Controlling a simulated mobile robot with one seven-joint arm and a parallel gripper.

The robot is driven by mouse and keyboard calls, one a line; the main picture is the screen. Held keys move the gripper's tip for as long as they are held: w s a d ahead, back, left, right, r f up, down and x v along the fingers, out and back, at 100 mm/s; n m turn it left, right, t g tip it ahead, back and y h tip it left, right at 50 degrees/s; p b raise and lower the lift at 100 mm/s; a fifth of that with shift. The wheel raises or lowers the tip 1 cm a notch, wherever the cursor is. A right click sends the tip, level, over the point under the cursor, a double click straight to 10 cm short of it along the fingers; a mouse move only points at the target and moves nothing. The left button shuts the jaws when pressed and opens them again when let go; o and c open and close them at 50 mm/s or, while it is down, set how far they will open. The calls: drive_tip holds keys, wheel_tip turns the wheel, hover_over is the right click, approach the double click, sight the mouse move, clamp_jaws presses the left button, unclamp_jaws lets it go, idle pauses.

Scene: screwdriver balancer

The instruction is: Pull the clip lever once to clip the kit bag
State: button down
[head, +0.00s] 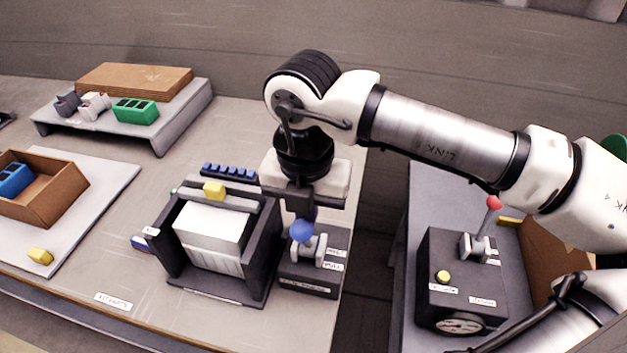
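A lever with a blue ball knob (302,232) stands on a small dark labelled box (308,275), right of a black frame (259,262). A white bag-like block (212,238), which looks like the kit bag, sits in the frame. My gripper (301,213) points down directly above and behind the blue knob. Its dark fingers overlap the knob's top in the view. I cannot tell whether they touch it or whether they are open or shut. My gripper's body hides the area behind it.
A second dark box (455,262) with a red-knobbed lever (493,203), yellow button and gauge stands on the right bench, across a gap. A yellow block (214,191) is on the frame's top. A brown tray (60,200) and a grey raised shelf (180,115) are left.

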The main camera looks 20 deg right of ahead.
drive_tip(key=shift+s+a, duration=0.35)
drive_tip(key=shift+s, duration=0.2)
drive_tip(key=w+d+b, duration=0.3)
drive_tip(key=w+d, duration=0.2)
drive_tip(key=w, duration=0.3)
drive_tip(key=shift+d, duration=0.2)
wheel_tip(320, 180, up, 7)
drive_tip(key=p, duration=0.4)
idle(0.3)
idle(0.3)
